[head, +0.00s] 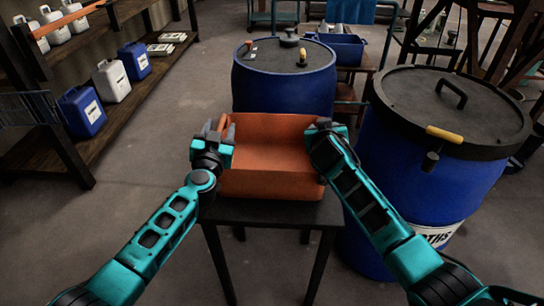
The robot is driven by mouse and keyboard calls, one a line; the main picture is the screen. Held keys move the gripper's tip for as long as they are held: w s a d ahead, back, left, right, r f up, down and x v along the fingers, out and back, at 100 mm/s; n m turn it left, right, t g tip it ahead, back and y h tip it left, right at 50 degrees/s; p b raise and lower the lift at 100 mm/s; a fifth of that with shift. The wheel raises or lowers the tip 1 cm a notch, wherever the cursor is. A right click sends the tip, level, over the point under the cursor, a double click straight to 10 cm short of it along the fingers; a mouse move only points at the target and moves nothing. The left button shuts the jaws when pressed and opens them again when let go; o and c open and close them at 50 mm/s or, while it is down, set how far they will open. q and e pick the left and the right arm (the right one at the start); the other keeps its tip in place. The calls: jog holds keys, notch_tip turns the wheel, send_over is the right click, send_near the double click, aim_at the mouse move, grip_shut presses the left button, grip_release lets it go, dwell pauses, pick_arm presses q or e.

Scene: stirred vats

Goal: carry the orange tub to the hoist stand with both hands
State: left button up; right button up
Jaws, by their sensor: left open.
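The orange tub (270,186) is on a small dark table (275,212) in front of me, and its inside looks empty. My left gripper (222,132) is open at the tub's left side, by the rim. My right gripper (322,128) is at the tub's right side, near the rim. Its fingers are hidden behind its own wrist, so I cannot tell whether it holds the rim. I cannot pick out the hoist stand with certainty.
A blue vat (284,88) stands just behind the table. A larger lidded blue vat (432,175) stands close on the right. A wooden shelf (108,118) with several jugs is on the left. Bare floor (150,190) lies between shelf and table.

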pick_arm(q)
jog(key=shift+c, duration=0.5)
pick_arm(e)
jog(key=shift+c, duration=0.5)
pick_arm(q)
grip_shut()
pick_arm(e)
grip_shut()
pick_arm(q)
jog(key=shift+r, duration=0.1)
